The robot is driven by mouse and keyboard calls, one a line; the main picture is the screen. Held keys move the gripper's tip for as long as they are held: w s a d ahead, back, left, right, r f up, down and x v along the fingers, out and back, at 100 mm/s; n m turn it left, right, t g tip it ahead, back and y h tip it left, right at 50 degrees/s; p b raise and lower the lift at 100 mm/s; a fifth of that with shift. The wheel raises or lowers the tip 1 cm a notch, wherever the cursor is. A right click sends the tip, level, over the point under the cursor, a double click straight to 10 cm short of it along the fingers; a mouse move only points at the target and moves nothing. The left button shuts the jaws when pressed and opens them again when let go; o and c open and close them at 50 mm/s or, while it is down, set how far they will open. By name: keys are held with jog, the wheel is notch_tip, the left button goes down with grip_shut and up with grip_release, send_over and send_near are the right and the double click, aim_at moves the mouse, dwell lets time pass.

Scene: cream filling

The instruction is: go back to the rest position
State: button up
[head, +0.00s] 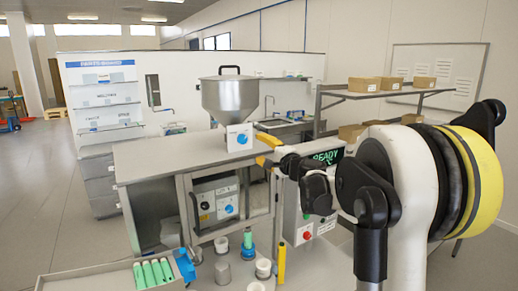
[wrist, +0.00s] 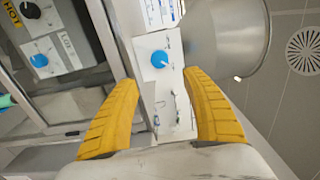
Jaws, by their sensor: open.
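My gripper (head: 264,151) is at the end of my raised arm, in front of the steel filling machine. Its two yellow fingers (wrist: 160,110) are spread apart in the wrist view, with nothing between them. Behind them is a white control box with a blue knob (wrist: 160,59). The same box (head: 239,138) sits below the steel hopper (head: 229,96) in the head view. I cannot tell how close the fingertips are to the box.
Small cups (head: 263,268) and a green tube (head: 248,239) stand below my gripper. A panel reading READY (head: 327,157) is close to my arm. Cardboard boxes (head: 365,84) are on a rack at the back right.

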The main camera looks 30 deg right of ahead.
dwell(0.3)
jog(key=s+a+f+n+g+y+b, duration=0.1)
jog(key=s+a+f+n+g+b, duration=0.15)
jog(key=s+a+f+b, duration=0.4)
jog(key=s+a+f+n+g+y+b, duration=0.1)
jog(key=s+a+f+n+b, duration=0.2)
jog(key=a, duration=0.6)
jog(key=s+a+f+n+g+y+b, duration=0.1)
jog(key=s+a+f+n+g+b, duration=0.15)
jog(key=s+a+f+n, duration=0.35)
jog(key=s+a+f+n+g+h+b, duration=0.1)
jog(key=s+f+b, duration=0.4)
jog(key=s+f, duration=0.6)
jog(key=s+a+f+n+g+h+b, duration=0.2)
jog(key=s+a+f+n+g+b, duration=0.1)
jog(key=s+f, duration=0.9)
notch_tip(320, 180, down, 2)
jog(key=n+g+b, duration=0.1)
jog(key=n+b, duration=0.1)
jog(key=b, duration=0.1)
jog(key=shift+f+h, duration=0.15)
jog(key=shift+h, duration=0.15)
jog(key=shift+a, duration=0.1)
